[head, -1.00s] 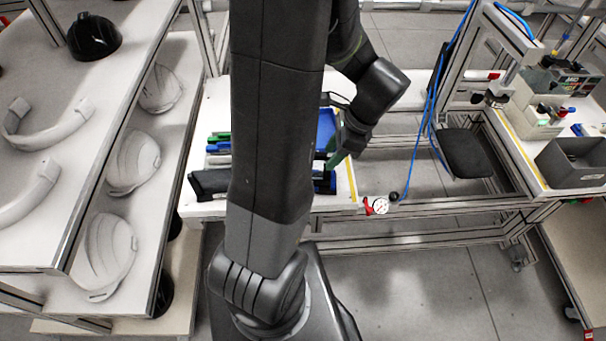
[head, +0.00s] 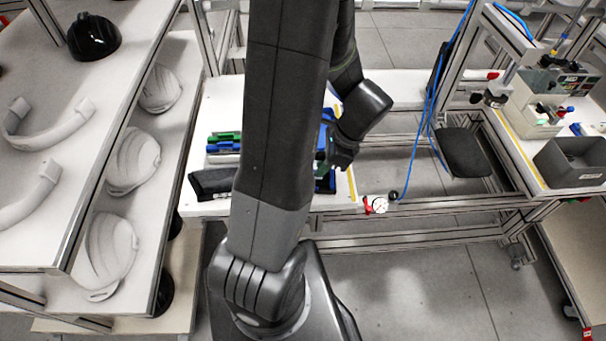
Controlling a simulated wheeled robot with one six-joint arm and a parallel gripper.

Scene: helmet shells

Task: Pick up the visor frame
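I cannot tell for sure which thing is the visor frame. Two white curved bands, an upper one (head: 48,137) and a lower one (head: 32,198), lie on the upper left shelf and are frame-like in shape. My gripper (head: 330,162) is far from them, low over the right part of the white table (head: 218,98), beside blue parts (head: 327,180). My own arm hides much of the table's middle. My gripper's fingers are dark and partly hidden, so their opening and any hold are unclear.
White helmet shells (head: 134,163) lie on the lower left shelf, and a black helmet (head: 94,36) sits above. A black part (head: 212,183) and green and blue parts (head: 222,142) lie on the table. A blue hose (head: 430,120) hangs at right, near a grey bin (head: 574,160).

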